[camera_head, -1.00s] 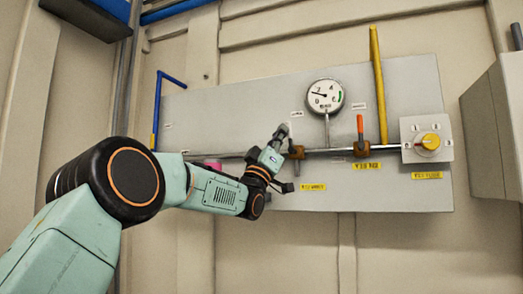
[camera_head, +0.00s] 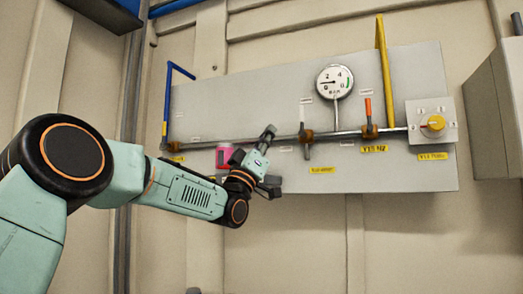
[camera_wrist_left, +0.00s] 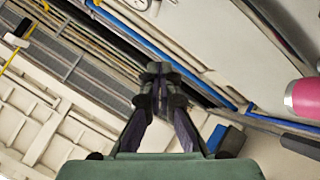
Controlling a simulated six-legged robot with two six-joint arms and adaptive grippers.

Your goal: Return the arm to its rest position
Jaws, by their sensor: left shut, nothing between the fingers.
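My left arm reaches in from the left in the head view. Its gripper (camera_head: 268,133) is in front of the grey panel (camera_head: 240,100), left of the first valve (camera_head: 306,136) on the pipe, and apart from it. The fingers point up and are shut and empty; their closed tips also show in the left wrist view (camera_wrist_left: 160,75). A pink and grey device (camera_head: 223,156) sits on the pipe just left of the gripper, partly hidden by it. It also shows at the right edge of the wrist view (camera_wrist_left: 303,97). My right gripper is not in view.
A round gauge (camera_head: 335,82), an orange-handled valve (camera_head: 369,118) and a yellow knob on a plate (camera_head: 436,122) are on the panel's right. A yellow pipe (camera_head: 382,70) rises there. A grey cabinet (camera_head: 492,125) stands far right. The wall below the panel is clear.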

